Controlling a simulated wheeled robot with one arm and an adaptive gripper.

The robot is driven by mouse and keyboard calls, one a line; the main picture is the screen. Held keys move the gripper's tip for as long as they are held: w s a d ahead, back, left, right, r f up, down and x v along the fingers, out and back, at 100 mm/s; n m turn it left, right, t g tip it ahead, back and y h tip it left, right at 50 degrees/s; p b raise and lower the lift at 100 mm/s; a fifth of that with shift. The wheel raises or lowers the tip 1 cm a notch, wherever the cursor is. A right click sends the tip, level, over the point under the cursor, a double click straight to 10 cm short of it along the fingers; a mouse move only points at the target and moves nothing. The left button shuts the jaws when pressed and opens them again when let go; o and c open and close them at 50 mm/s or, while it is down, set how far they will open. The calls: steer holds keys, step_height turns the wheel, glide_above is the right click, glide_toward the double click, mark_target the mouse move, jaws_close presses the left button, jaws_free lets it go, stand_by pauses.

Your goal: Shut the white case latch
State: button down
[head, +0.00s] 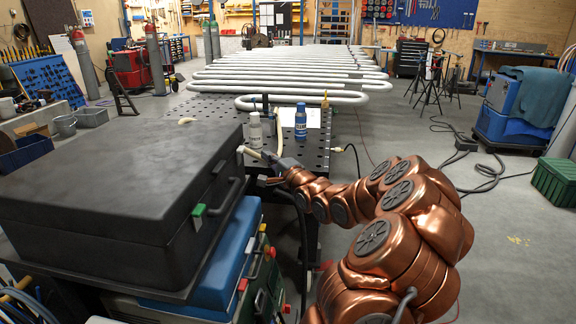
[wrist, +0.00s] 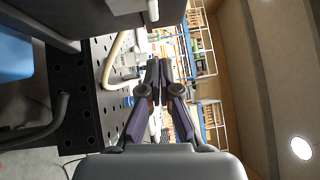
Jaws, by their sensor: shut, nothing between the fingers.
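The black case (head: 110,165) stands closed at the left in the head view, with a carry handle (head: 224,196) on its side. The white latch (head: 241,150) shows at the far end of that side, small and partly blurred with pale things behind it. A white piece on the case, which looks like this latch (wrist: 125,7), shows at the top of the wrist view. I cannot tell how far it stands open. My gripper (head: 262,156) is just right of the latch; in the wrist view its fingers (wrist: 158,66) are together and empty, below the white piece and apart from it.
A green latch (head: 198,212) is on the case's near end. The floor at right is fairly open.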

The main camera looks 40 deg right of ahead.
steer(key=s+a+b, duration=0.1)
steer(key=s, duration=0.7)
steer(key=shift+s+a+b, duration=0.2)
steer(key=shift+s+b, duration=0.15)
steer(key=shift+b, duration=0.05)
stand_by(0.3)
steer(key=s+a+f+n+g+y, duration=0.1)
steer(key=a+f+n+g, duration=0.4)
steer(key=a, duration=0.4)
steer(key=s+a+f+n+g+y, duration=0.1)
steer(key=a+f+n+g, duration=0.45)
steer(key=a, duration=0.25)
steer(key=s+a+n+g, duration=0.3)
steer(key=s+a, duration=0.3)
steer(key=s, duration=0.4)
steer(key=s+a+n+g, duration=0.3)
steer(key=s+a, duration=0.3)
steer(key=s, duration=0.4)
steer(key=s+a+n+g+y+p, duration=0.1)
steer(key=s+a+n+g, duration=0.3)
steer(key=s+a, duration=0.3)
steer(key=s, duration=0.3)
steer(key=shift+f, duration=0.35)
